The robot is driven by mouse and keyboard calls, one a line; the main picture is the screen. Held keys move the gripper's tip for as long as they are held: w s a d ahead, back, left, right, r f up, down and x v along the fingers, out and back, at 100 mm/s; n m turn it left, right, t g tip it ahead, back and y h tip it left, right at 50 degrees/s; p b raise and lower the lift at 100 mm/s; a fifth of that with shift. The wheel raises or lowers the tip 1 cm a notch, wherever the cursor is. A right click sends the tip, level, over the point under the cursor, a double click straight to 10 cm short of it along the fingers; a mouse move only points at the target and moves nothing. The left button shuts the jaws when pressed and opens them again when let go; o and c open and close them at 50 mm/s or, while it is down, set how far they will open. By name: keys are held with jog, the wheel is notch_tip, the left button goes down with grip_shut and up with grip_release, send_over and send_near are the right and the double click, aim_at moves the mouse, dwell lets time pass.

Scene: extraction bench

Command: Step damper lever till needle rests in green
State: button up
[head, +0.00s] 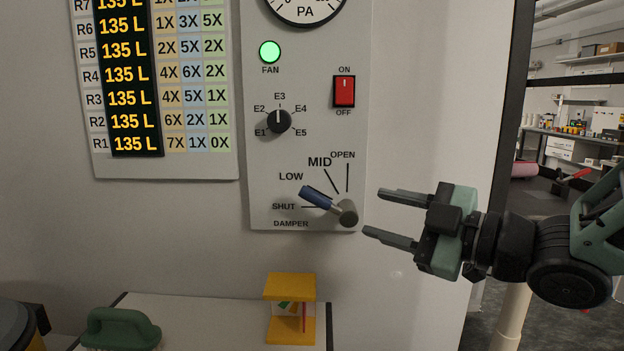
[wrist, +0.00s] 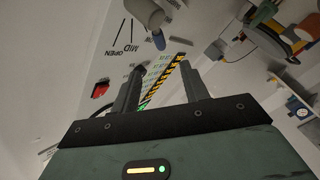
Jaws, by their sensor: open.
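The damper lever (head: 316,197) has a blue handle on a grey hub. It points up and left from the hub, between the SHUT and LOW labels. Its blue end also shows at the top of the wrist view (wrist: 159,41). The PA gauge (head: 305,10) is cut off by the top edge; its needle and green band are out of view. My gripper (head: 373,211) is open and empty, fingers pointing left. It is just right of the hub, apart from the handle in the picture. In the wrist view, my two fingers (wrist: 160,70) are spread.
The panel (head: 305,140) also carries a lit green FAN lamp (head: 269,52), a knob (head: 279,121) at E3 and a red switch (head: 344,91). A yellow stand (head: 290,283) and a green-handled object (head: 121,328) are on the bench below. A doorway opens at right.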

aim_at(318, 198)
jog(key=p+x, duration=0.5)
jog(key=x, duration=0.9)
jog(key=shift+w+a+p, duration=0.1)
jog(key=shift+a+p, duration=0.15)
jog(key=shift+p, duration=0.15)
jog(key=shift+f, duration=0.1)
grip_shut()
